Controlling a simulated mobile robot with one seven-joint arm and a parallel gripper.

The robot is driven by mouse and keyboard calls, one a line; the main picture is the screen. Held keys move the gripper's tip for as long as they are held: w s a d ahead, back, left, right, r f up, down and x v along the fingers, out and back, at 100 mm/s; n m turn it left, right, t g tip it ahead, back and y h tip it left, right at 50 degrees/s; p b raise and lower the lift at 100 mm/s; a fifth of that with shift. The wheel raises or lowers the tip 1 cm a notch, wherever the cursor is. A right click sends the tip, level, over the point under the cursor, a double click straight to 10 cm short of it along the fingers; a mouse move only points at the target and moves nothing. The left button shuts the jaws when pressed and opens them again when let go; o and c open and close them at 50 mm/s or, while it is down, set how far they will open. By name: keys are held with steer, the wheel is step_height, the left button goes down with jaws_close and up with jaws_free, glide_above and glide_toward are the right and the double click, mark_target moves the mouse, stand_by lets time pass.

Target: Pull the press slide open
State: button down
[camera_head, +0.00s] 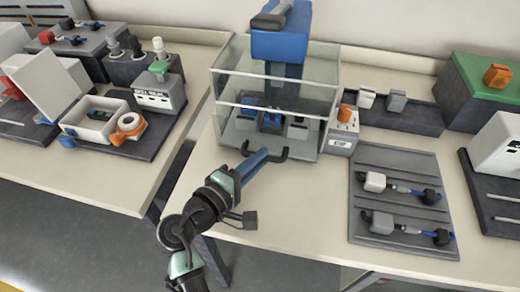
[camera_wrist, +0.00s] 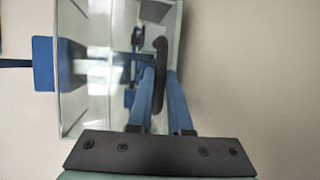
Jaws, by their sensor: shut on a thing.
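The press stands on the bench behind a clear guard (camera_head: 315,90), with a blue press head (camera_head: 284,44) above. Inside, the grey press slide (camera_head: 303,146) carries blue and dark fixtures. Its black handle (camera_head: 284,154) sticks out at the front edge. My gripper (camera_head: 263,154) reaches in from the front and is shut on this handle. In the wrist view the blue fingers of my gripper (camera_wrist: 160,85) lie on either side of the black handle (camera_wrist: 160,55). The fingers hide part of the handle in the head view.
A stop box (camera_head: 342,132) with an orange button stands right of the press. A grey tray (camera_head: 395,215) with two handled tools lies at the right. Another bench (camera_head: 110,195) with devices stands left across a gap. The bench top before the handle is clear apart from my arm.

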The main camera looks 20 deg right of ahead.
steer(key=s+a+p, duration=0.1)
steer(key=s+a, duration=0.1)
steer(key=s, duration=0.1)
steer(key=s+a+p, duration=0.1)
steer(key=s+a, duration=0.1)
steer(key=s, duration=0.1)
steer(key=s+a+p, duration=0.1)
steer(key=s+a, duration=0.1)
steer(key=s, duration=0.1)
steer(key=shift+s+a, duration=0.15)
steer(key=shift+a, duration=0.05)
steer(key=c, duration=0.8)
jaws_free()
steer(key=shift+d, duration=0.1)
steer(key=shift+c, duration=0.2)
steer(key=v, duration=1.3)
